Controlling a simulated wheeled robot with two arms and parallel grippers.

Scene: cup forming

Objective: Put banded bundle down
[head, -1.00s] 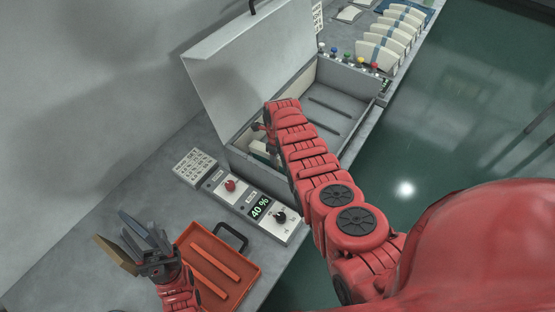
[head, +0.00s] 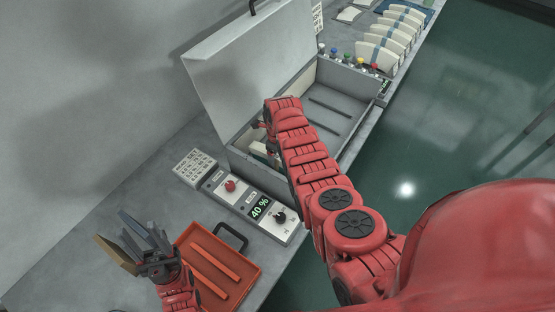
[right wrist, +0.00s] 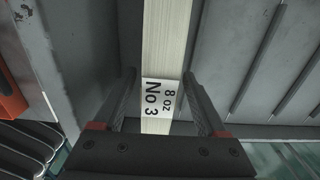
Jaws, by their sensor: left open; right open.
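The banded bundle (right wrist: 166,38) is a pale stack of paper with a white band reading "8 oz No 3". It lies in the open grey box (head: 240,163), near its left end; the head view shows only a small pale part of the bundle (head: 259,148) beside my arm. My right gripper (right wrist: 159,76) is open, with one finger on each side of the bundle; I cannot tell whether they touch it. In the head view my right gripper (head: 267,135) is partly hidden by its own arm. My left gripper (head: 146,240) is open above the bench at lower left.
The box's raised lid (head: 240,65) stands at the back. A control panel (head: 245,206) reading 40 % and an orange tray (head: 222,268) lie in front of the box. Several pale bundles with blue bands (head: 385,42) stand at the far right.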

